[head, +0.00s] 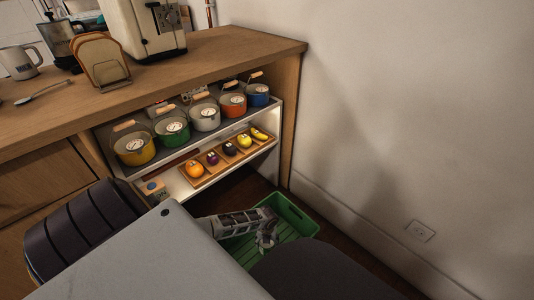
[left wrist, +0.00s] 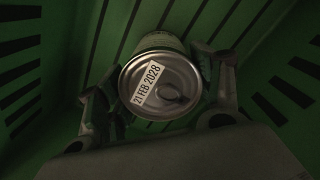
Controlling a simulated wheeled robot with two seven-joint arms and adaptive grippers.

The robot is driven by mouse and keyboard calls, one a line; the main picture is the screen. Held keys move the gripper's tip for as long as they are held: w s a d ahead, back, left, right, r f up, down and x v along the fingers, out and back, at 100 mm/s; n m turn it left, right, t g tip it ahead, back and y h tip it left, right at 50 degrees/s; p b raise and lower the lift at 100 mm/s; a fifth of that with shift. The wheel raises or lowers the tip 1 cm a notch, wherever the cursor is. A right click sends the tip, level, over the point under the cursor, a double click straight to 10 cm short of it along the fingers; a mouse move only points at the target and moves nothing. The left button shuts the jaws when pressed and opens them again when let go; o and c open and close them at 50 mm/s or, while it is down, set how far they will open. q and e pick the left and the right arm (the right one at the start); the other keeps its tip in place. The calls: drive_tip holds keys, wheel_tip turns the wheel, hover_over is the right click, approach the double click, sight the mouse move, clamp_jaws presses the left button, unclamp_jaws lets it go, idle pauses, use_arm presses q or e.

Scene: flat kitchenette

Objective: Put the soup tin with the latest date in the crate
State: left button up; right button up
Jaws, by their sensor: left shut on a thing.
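My left gripper (head: 266,238) reaches down into the green crate (head: 296,212) on the floor. In the left wrist view the gripper (left wrist: 160,105) is shut on a soup tin (left wrist: 160,82). The tin's metal lid with a ring pull faces the camera, and its white label reads 21 FEB 2028. The slatted walls and floor of the crate (left wrist: 275,75) surround the tin. I cannot tell whether the tin touches the crate floor. In the head view I cannot make out the tin. My right gripper is not in view.
A wooden counter (head: 215,55) holds a toaster (head: 148,28), a toast rack (head: 100,60) and a mug (head: 20,62). Its upper shelf has several coloured pots, including a yellow one (head: 134,150). Below is a fruit tray (head: 218,165). A bare wall (head: 400,110) stands right of the crate.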

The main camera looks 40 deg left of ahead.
use_arm(q)
drive_tip(key=shift+f, duration=0.1)
idle(0.3)
drive_tip(key=o, duration=1.4)
drive_tip(key=shift+c, duration=0.2)
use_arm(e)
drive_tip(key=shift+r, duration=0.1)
use_arm(q)
drive_tip(key=shift+r+p, duration=0.8)
drive_tip(key=shift+r, duration=0.55)
wheel_tip(320, 180, up, 2)
drive_tip(key=shift+r+p, duration=0.15)
drive_tip(key=shift+p, duration=0.45)
drive_tip(key=shift+r+p, duration=1)
drive_tip(key=shift+r, duration=0.95)
drive_tip(key=shift+r+p, duration=0.4)
drive_tip(key=shift+r, duration=0.45)
drive_tip(key=shift+r+p, duration=0.35)
drive_tip(key=shift+r, duration=0.45)
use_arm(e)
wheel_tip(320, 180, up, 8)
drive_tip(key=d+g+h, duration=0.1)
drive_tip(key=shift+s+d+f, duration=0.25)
